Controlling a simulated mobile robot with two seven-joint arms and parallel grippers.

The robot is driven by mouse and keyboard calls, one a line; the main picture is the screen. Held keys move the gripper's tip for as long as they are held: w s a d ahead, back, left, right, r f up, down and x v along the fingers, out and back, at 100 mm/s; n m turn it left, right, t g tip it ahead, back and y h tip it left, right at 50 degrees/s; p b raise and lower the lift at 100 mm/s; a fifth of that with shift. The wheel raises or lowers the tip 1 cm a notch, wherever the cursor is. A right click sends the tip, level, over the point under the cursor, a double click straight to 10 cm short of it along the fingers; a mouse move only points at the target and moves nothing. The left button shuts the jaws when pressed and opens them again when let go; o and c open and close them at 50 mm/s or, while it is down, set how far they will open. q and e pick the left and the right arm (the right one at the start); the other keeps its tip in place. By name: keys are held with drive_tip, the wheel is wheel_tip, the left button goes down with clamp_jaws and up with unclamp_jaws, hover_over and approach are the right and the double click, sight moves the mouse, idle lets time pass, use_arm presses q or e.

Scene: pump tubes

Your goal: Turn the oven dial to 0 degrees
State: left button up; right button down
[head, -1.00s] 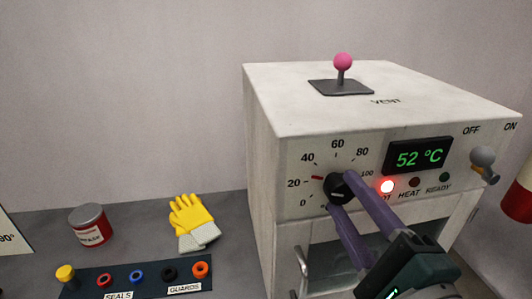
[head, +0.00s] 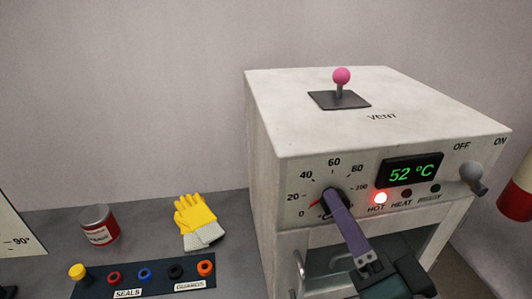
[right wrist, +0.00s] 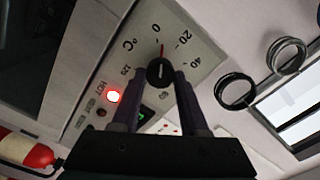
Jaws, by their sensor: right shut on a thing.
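The oven (head: 265,150) is a white box at the right of the head view. Its black dial (right wrist: 158,73) sits on the front panel, with a scale from 0 upward around it. In the right wrist view the dial's red pointer (right wrist: 162,49) lies between 0 and 20, nearer 0. In the head view the pointer (head: 313,203) also lies between those marks. My right gripper (head: 331,206) is shut on the dial, one finger on each side; it also shows in the right wrist view (right wrist: 163,76). The gripper hides part of the dial in the head view. My left gripper is not in view.
A display (head: 412,172) reads 52 °C, and the HOT light (head: 380,198) is red. A switch knob (head: 473,173) juts out at right. A pink-topped vent lever (head: 341,78) stands on the oven. Yellow gloves (head: 193,215), a red can (head: 99,227) and a ring tray (head: 215,284) sit left.

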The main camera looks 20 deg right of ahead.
drive_tip(key=shift+n+p, duration=0.3)
drive_tip(key=shift+n, duration=0.8)
drive_tip(key=shift+c, duration=2.1)
unclamp_jaws()
drive_tip(key=shift+s, duration=0.1)
drive_tip(key=b+v, duration=0.1)
drive_tip(key=v, duration=0.8)
drive_tip(key=shift+s+b, duration=0.4)
